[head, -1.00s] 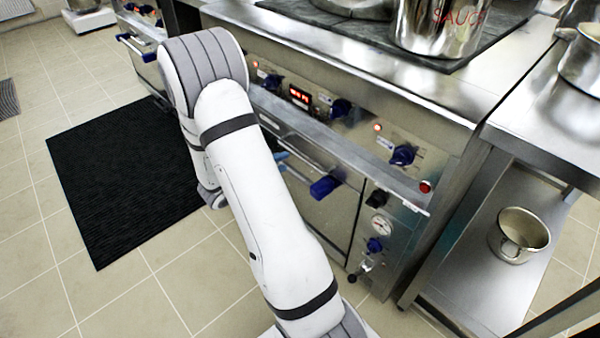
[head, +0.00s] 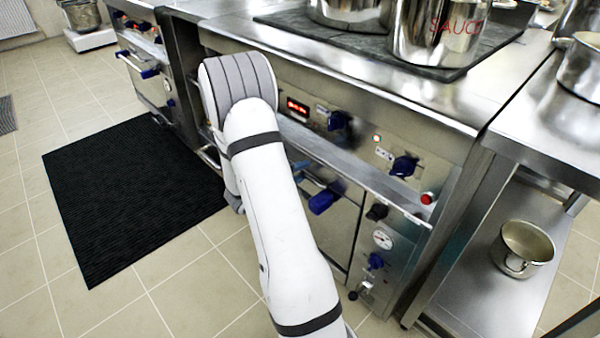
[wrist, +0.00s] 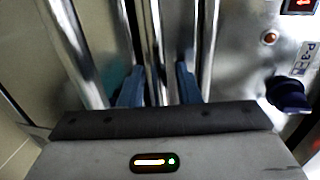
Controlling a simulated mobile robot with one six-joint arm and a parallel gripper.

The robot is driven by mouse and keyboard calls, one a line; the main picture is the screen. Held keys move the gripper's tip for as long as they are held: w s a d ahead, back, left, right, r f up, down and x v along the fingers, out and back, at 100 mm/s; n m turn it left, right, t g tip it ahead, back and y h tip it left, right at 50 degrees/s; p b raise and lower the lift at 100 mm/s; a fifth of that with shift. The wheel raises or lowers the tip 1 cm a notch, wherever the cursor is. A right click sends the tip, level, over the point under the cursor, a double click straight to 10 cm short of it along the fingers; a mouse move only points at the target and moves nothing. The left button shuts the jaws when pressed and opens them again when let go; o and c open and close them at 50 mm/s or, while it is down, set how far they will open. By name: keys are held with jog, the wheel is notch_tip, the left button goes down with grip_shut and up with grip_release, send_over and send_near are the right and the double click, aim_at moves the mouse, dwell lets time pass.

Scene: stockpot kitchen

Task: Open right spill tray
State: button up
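The spill tray appears to be the long metal ledge (head: 352,168) below the knob panel at the front of the stove in the head view. My forearm covers its left part. In the wrist view, my gripper (wrist: 158,88) has its two blue fingers apart, on either side of a shiny metal bar (wrist: 153,45). Gaps show between the bar and the fingers, so it does not look clamped. I cannot tell whether this bar is the tray's edge or a handle. In the head view the gripper is mostly hidden behind my arm.
An oven door with a blue-ended handle (head: 325,197) lies below the ledge. A red button (head: 427,198) and blue knobs (head: 404,165) are close by. Pots (head: 432,35) stand on the stove top. A black mat (head: 130,190) lies on the floor at left; tiled floor is clear.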

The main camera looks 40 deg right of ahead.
grip_shut()
dwell(0.4)
